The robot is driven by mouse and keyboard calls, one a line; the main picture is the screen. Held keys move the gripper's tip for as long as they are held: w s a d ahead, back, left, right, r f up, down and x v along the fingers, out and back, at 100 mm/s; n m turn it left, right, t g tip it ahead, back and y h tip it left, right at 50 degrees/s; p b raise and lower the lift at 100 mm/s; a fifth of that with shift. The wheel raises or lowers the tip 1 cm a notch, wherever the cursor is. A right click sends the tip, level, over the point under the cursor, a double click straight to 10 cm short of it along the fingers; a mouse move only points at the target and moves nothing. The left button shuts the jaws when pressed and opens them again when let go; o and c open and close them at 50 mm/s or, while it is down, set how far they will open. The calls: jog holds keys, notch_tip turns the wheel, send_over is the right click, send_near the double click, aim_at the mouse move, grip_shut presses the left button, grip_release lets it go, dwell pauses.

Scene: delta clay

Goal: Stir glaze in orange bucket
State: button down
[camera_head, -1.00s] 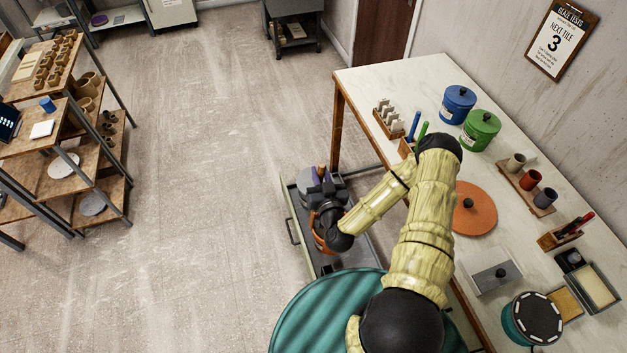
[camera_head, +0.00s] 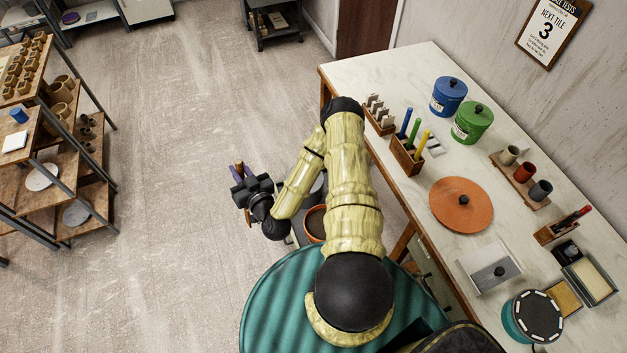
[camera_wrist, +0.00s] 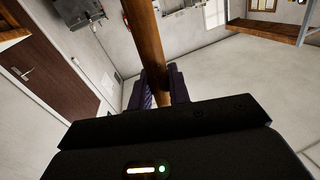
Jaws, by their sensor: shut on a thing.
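The orange bucket (camera_head: 316,222) stands low beside the table, to the right of my gripper in the head view. Its inside looks dark, and my arm hides part of it. My gripper (camera_head: 240,176) is over the floor to the left of the bucket, apart from it. In the wrist view, its purple fingers (camera_wrist: 159,88) are shut on a brown wooden stick (camera_wrist: 146,42). The stick's lower end is hidden there. An orange lid with a black knob (camera_head: 461,205) lies on the table.
The white table (camera_head: 420,80) carries blue (camera_head: 447,98) and green (camera_head: 472,124) lidded buckets, a wooden holder (camera_head: 406,156) with blue, green and yellow sticks, and small cups. A shelf rack (camera_head: 60,150) stands at the left. The floor between is clear.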

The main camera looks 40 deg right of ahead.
jog(key=shift+w+a, duration=0.2)
jog(key=shift+w, duration=0.05)
jog(key=shift+s, duration=0.35)
jog(key=shift+f+b, duration=0.3)
jog(key=shift+b, duration=0.15)
jog(key=w+d+f+b, duration=0.2)
jog(key=d+f+b, duration=0.6)
jog(key=f+b, duration=0.6)
jog(key=w+d+f+b, duration=0.2)
jog(key=d+f+b, duration=0.75)
jog(key=b, duration=0.85)
jog(key=s+d+f+h+b, duration=0.1)
jog(key=d+f+b, duration=0.5)
jog(key=b, duration=0.7)
jog(key=s+d+f+m+h+b, duration=0.1)
jog(key=d+f+h+b, duration=0.2)
jog(key=d+f+b, duration=0.3)
jog(key=d+b, duration=0.4)
jog(key=b, duration=0.3)
jog(key=shift+s+f, duration=0.25)
jog(key=shift+f, duration=0.2)
